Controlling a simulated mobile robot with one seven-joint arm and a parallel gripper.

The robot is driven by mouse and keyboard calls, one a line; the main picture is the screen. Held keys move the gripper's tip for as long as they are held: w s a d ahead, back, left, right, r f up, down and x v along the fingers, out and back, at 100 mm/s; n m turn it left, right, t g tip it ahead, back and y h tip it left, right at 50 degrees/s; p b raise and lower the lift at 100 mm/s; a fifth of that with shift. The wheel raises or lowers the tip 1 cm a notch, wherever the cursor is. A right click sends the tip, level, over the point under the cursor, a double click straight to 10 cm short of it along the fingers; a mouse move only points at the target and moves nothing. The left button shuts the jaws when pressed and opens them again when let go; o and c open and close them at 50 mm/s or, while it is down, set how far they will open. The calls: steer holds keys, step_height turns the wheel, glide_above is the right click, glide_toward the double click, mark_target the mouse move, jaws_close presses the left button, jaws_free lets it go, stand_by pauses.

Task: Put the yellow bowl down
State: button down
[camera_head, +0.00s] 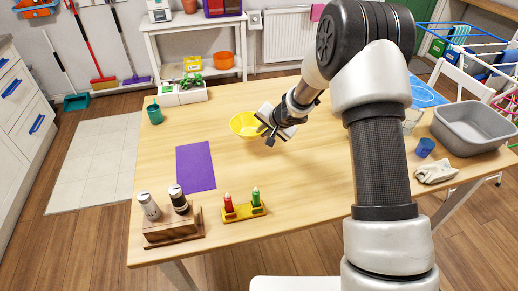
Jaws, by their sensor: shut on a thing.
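The yellow bowl (240,126) is in the upper middle of the head view, over or on the far half of the wooden table. My gripper (268,130) is shut on the bowl's right rim. The gripper covers the right side of the bowl. I cannot tell whether the bowl's base touches the tabletop or is a little above it.
A purple sheet (196,168) lies left of centre on the table (290,168). A teal cup (154,114) and a white planter (182,96) stand farther back. Shakers, red and green bottles, a blue cup (425,147), a cloth (437,172) and a grey tub (470,140) are nearer the edges.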

step_height(320, 180, down, 6)
steer(key=b, duration=0.3)
steer(key=shift+r+b, duration=0.15)
steer(key=shift+b, duration=0.25)
steer(key=shift+r, duration=0.2)
steer(key=shift+f, duration=0.15)
steer(key=c, duration=2.2)
jaws_free()
steer(key=shift+f, duration=0.1)
steer(key=o, duration=0.4)
steer(key=shift+c, duration=0.2)
